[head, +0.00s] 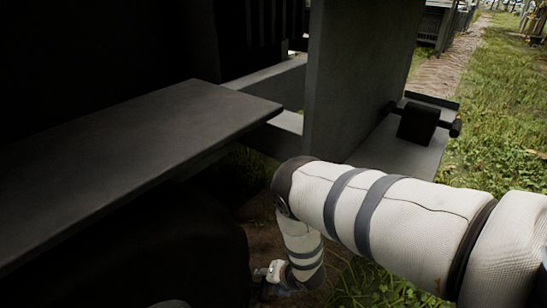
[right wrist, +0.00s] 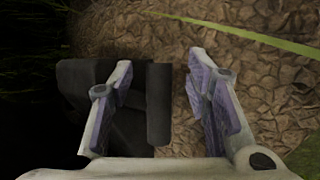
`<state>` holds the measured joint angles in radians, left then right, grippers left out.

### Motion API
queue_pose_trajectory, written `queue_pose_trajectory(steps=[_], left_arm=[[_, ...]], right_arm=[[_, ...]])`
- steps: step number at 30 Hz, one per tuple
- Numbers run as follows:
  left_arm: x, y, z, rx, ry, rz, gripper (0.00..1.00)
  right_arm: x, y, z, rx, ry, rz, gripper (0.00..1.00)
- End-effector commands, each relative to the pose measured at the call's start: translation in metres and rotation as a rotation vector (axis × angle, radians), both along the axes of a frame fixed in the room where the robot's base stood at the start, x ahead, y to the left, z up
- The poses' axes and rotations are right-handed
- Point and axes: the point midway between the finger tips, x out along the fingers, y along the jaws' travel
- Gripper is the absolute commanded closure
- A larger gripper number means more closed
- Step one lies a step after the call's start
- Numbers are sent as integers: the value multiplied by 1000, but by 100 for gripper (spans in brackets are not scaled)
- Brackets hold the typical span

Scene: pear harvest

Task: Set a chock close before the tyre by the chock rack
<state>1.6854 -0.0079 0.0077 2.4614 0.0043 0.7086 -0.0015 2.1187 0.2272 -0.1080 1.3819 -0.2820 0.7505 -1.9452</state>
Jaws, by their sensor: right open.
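The tyre (head: 150,250) is a large dark round shape at the lower left of the head view, under a dark fender board. My right gripper (head: 266,276) is low near the ground, just right of the tyre. In the right wrist view, my right gripper (right wrist: 160,90) is open. A dark chock (right wrist: 85,78) lies on the ground there, partly behind the left finger, with its bar-like handle (right wrist: 158,105) between the fingers. The black area left of it may be the tyre; I cannot tell whether they touch. Another chock (head: 417,123) sits on the grey chock rack (head: 400,153). My left gripper is out of view.
The fender board (head: 150,150) overhangs the tyre, left of my right arm. The rack's upright grey panel (head: 350,80) stands behind the arm. Leaf-covered soil (right wrist: 255,75) lies under the gripper, and open grass (head: 490,140) is to the right.

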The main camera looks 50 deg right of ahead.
Motion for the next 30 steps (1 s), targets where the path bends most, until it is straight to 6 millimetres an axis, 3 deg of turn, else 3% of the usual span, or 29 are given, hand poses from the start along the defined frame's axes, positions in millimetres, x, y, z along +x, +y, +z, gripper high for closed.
queue_pose_trajectory(steps=[11, 17, 30], left_arm=[[0, -1, -2, -1, 0, 0, 100], [0, -1, -2, -1, 0, 0, 100], [0, -1, -1, -1, 0, 1, 100]], right_arm=[[4, 0, -4, 0, -1, 0, 55], [4, 0, -4, 0, -1, 0, 100], [5, -3, -3, -1, -2, -2, 100]])
